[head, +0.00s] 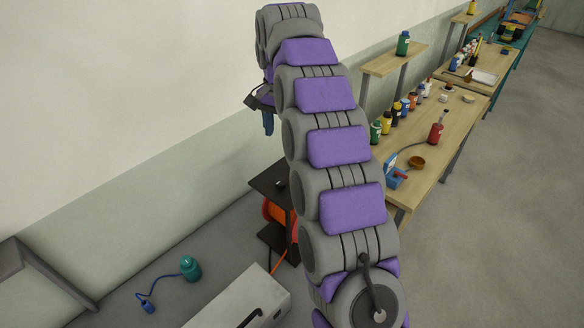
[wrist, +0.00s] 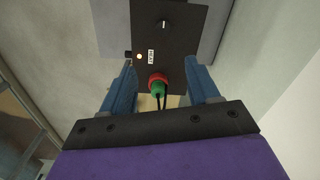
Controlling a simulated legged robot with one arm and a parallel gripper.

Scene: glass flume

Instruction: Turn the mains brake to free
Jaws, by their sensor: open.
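A dark panel (wrist: 185,45) shows ahead in the wrist view, with a small round knob (wrist: 164,24) bearing a pale line near its top. The knob's setting cannot be read surely, and I cannot tell if it is the mains brake. A small lit lamp (wrist: 139,57) and a white label (wrist: 151,57) sit below it. My gripper (wrist: 161,65) is open and empty, its blue fingers apart below the knob. In the head view it (head: 268,122) is mostly hidden behind my arm, above a black-topped stand (head: 262,187) holding an orange reel (head: 275,211).
A red and green connector (wrist: 158,84) with dark leads shows between the fingers in the wrist view. Workbenches (head: 440,125) with several bottles stand at right. The right-hand floor is clear.

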